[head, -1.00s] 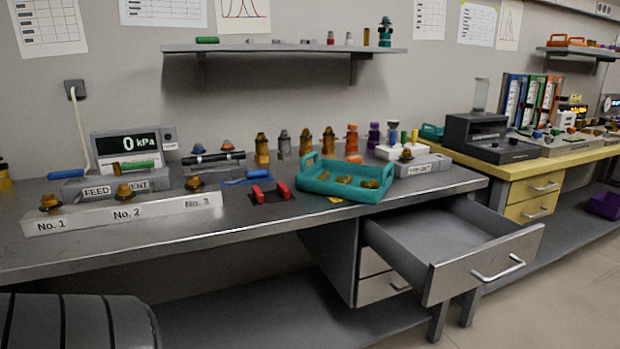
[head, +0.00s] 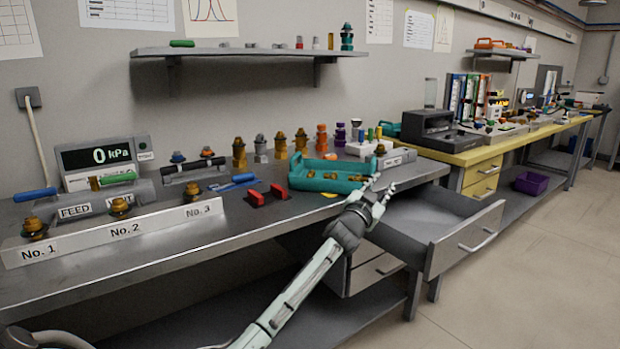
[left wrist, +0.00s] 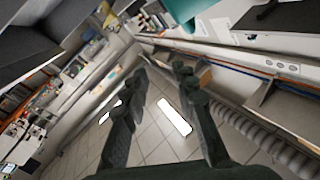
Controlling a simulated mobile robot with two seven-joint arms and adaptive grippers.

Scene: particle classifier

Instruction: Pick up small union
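Several brass fittings are in the head view, and I cannot tell which is the small union. One sits at No. 1 (head: 35,229), one at No. 2 (head: 119,206) and one at No. 3 (head: 192,188) on the labelled white strip. Small brass pieces (head: 331,175) lie in the teal tray (head: 300,183), partly hidden by its wall. My right gripper is not in view.
Upright fittings (head: 280,146) stand in a row at the bench's back. A red two-block holder (head: 267,195) sits before the tray. An empty drawer (head: 432,220) stands open below the bench edge. A wall shelf (head: 240,51) hangs above. A yellow bench (head: 478,156) stands to the right.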

